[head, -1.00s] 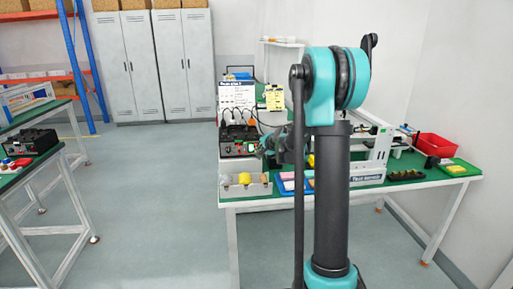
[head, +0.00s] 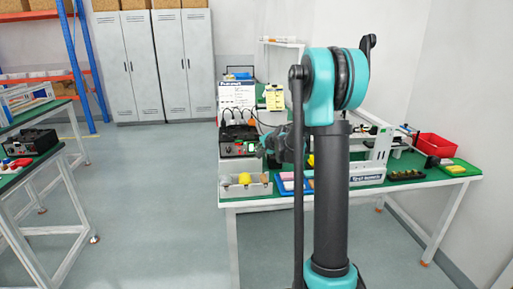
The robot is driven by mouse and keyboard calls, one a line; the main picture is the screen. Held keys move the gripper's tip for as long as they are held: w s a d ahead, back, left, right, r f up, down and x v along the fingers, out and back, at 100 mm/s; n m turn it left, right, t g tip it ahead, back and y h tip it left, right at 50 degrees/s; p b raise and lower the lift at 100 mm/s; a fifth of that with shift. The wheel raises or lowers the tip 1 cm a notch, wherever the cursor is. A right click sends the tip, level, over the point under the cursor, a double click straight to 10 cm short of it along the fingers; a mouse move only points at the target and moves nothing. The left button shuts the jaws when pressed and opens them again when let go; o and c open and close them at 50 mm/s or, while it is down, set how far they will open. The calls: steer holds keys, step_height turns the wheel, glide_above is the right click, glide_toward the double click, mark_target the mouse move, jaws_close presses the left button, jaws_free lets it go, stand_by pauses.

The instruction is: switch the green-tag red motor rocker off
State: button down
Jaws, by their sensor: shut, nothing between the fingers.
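A black control box (head: 232,146) with small red, green and pale marks on its front stands on the far left part of the green-topped bench. The rockers and their tags are too small to tell apart, so I cannot see which is the green-tag red motor rocker or how it is set. My gripper (head: 260,150) is shut and empty at the right end of the box's front. It hides part of that front. I cannot tell whether the fingertips touch it.
A grey bin (head: 246,189) with a yellow item sits in front of the box. A blue tray (head: 289,187) lies right of it. A white frame (head: 372,165) and a red bin (head: 434,145) are further right. My own arm covers the bench's middle.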

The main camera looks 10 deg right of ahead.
steer(key=shift+s, duration=0.1)
steer(key=shift+s+f, duration=0.1)
steer(key=shift+s, duration=0.55)
steer(key=shift+s+f, duration=0.2)
steer(key=shift+s, duration=1.05)
steer(key=shift+s+f, duration=0.2)
steer(key=shift+s, duration=1.05)
steer(key=s+d+f+n+g+h, duration=0.1)
steer(key=s+f+n+g, duration=0.1)
steer(key=s, duration=1.1)
steer(key=s+d+f+n+g+h, duration=0.1)
steer(key=s+f+n, duration=0.4)
steer(key=s, duration=0.8)
steer(key=s+d+f+n+g+h, duration=0.1)
steer(key=s+f+n+g+h, duration=0.1)
steer(key=s, duration=1.1)
steer(key=shift+s+d+f+n+g, duration=0.15)
steer(key=shift+d+f+n+g, duration=0.2)
steer(key=shift+f+n+g, duration=0.45)
